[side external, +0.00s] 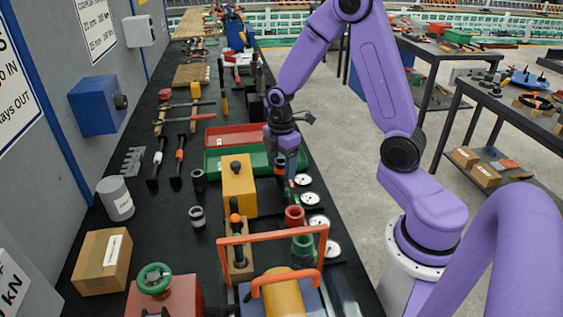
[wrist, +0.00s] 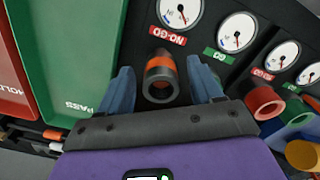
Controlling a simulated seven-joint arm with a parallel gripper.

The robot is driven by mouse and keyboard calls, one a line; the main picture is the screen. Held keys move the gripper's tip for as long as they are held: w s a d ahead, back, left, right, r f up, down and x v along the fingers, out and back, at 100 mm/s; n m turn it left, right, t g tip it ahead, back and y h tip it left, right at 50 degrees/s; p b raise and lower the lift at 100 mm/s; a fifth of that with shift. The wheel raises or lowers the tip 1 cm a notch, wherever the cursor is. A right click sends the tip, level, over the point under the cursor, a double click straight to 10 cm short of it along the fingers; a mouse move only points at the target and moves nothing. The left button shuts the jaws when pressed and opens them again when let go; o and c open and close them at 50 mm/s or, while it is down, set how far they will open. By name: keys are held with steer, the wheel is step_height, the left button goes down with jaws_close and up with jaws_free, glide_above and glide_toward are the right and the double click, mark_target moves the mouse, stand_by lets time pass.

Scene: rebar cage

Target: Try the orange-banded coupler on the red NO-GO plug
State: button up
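The orange-banded coupler (wrist: 160,78) is a dark grey hollow cylinder with an orange ring, seen from above between my fingers in the wrist view. It stands just below the red NO-GO label (wrist: 167,36) and its gauge dial. The red NO-GO plug cannot be made out; I cannot tell whether the coupler is around it. My gripper (wrist: 163,88) has its blue fingers on both sides of the coupler, with a visible gap on each side. In the side external view my gripper (side external: 288,160) points down beside the green tray, and the coupler is mostly hidden.
A green PASS tray (wrist: 75,60) and a red HOLD tray (wrist: 12,80) lie to the left. A green GO label (wrist: 221,56), more dials, a red ring (wrist: 264,102) and a green ring are to the right. A yellow block (side external: 239,190) stands close by.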

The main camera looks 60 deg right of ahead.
steer(key=shift+r, duration=0.1)
step_height(320, 180, up, 17)
stand_by(0.8)
steer(key=shift+r, duration=0.1)
stand_by(0.6)
steer(key=s+a+f+m, duration=0.1)
steer(key=s+a+f, duration=0.2)
steer(key=s+a, duration=0.75)
steer(key=s+a+f, duration=0.1)
steer(key=s, duration=0.5)
steer(key=s+a+f+m, duration=0.1)
steer(key=s+f, duration=0.1)
steer(key=s, duration=0.5)
steer(key=shift+a+f+m, duration=0.2)
steer(key=shift+f+m, duration=0.05)
steer(key=shift+m, duration=0.05)
steer(key=shift+o, duration=0.3)
